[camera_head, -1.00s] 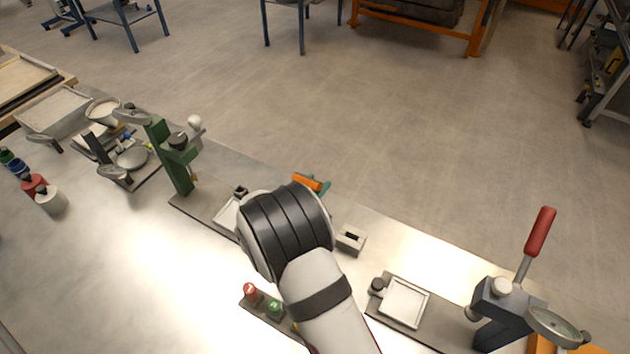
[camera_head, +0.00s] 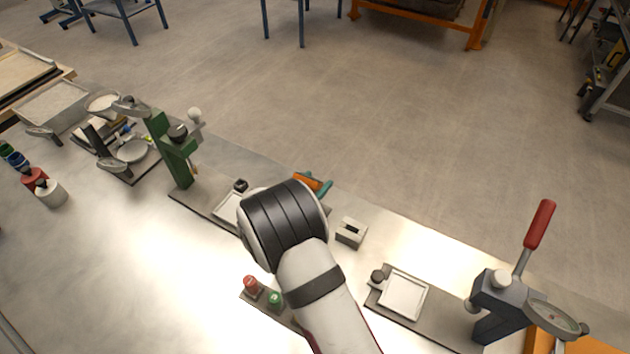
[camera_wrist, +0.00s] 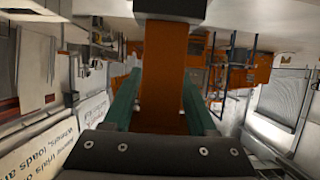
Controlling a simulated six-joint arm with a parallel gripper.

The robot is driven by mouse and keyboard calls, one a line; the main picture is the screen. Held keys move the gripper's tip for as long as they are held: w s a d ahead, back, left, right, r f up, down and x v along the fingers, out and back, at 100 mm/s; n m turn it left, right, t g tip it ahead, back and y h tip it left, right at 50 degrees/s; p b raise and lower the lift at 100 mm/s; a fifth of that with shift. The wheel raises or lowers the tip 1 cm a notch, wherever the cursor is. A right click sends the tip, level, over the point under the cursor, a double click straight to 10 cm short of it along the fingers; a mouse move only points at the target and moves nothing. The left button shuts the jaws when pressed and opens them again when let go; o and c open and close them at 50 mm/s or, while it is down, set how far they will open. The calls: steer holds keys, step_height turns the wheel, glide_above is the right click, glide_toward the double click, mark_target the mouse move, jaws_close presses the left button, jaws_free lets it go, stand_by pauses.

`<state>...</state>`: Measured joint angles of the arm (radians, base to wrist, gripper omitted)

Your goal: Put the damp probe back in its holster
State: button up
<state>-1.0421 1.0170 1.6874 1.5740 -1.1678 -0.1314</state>
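My gripper (camera_head: 325,186) shows in the head view as teal fingertips just beyond my dark-banded wrist. In the wrist view, its two green fingers (camera_wrist: 160,108) lie against both sides of an orange block-like body (camera_wrist: 162,68) with a dark end. I take this to be the damp probe; its orange part also shows in the head view (camera_head: 306,180). A small pale block with a dark slot (camera_head: 351,233), perhaps the holster, stands on the bench right of my wrist. The probe is apart from it, and its tip is hidden.
A green stand (camera_head: 172,150) is on the left and a grey press with a red lever (camera_head: 503,300) on the right. A white square tray (camera_head: 404,294) lies between my arm and the press. Red and green buttons (camera_head: 262,291) sit left of my forearm.

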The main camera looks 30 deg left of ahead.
steer(key=shift+o, duration=1.1)
steer(key=v, duration=1.5)
steer(key=shift+s+r, duration=0.25)
steer(key=shift+s, duration=0.1)
